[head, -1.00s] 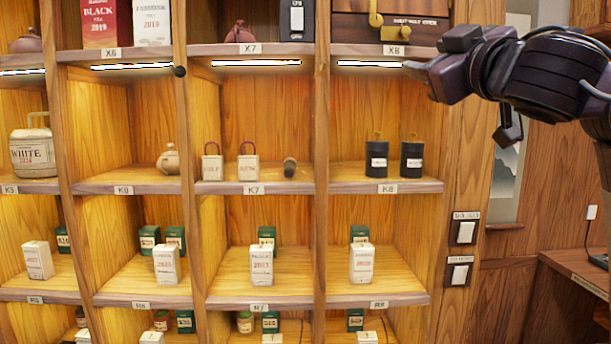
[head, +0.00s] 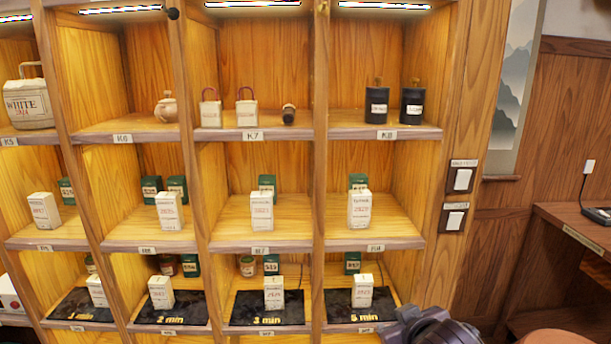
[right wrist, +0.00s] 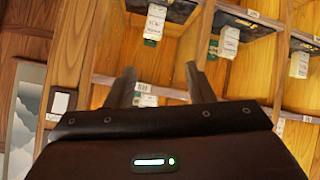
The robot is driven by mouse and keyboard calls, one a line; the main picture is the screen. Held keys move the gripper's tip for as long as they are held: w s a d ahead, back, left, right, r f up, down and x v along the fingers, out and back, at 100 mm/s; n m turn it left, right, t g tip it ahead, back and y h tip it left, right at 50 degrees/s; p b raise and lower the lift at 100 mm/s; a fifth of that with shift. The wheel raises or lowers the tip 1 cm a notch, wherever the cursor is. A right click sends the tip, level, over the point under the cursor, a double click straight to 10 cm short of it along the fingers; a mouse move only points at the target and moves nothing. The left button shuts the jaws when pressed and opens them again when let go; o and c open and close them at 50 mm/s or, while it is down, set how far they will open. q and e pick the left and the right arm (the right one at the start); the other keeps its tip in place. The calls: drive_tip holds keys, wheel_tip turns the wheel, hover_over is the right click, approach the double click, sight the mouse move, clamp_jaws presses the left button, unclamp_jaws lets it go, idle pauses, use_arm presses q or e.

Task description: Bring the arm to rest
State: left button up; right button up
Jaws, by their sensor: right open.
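My right arm shows in the head view only as a dark wrist and gripper part (head: 428,328) at the bottom edge, right of the lowest shelf bays. In the right wrist view my right gripper (right wrist: 161,88) has its two fingers spread apart with nothing between them. It points toward the shelf front, and the fingers overlap the shelf edges in the picture; whether they touch cannot be told. My left gripper is in no view.
Black mats (head: 268,308) lie in the lowest bays. A wooden desk (head: 575,235) stands at right. Wall switches (head: 458,180) sit beside the shelf.

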drive_tip(key=s+d+f+m+g, duration=0.1)
drive_tip(key=s+f+g, duration=0.3)
drive_tip(key=s+f, duration=0.55)
drive_tip(key=s+d+f+m+g, duration=0.1)
drive_tip(key=s+f+g, duration=0.35)
drive_tip(key=s, duration=0.75)
wheel_tip(320, 180, down, 32)
drive_tip(key=s+r, duration=0.1)
drive_tip(key=s, duration=0.2)
drive_tip(key=s+d+f, duration=0.1)
drive_tip(key=s+f, duration=0.8)
drive_tip(key=s+d+f+g, duration=0.1)
drive_tip(key=s+d+f, duration=0.1)
drive_tip(key=s+f, duration=0.8)
drive_tip(key=shift+d, duration=0.3)
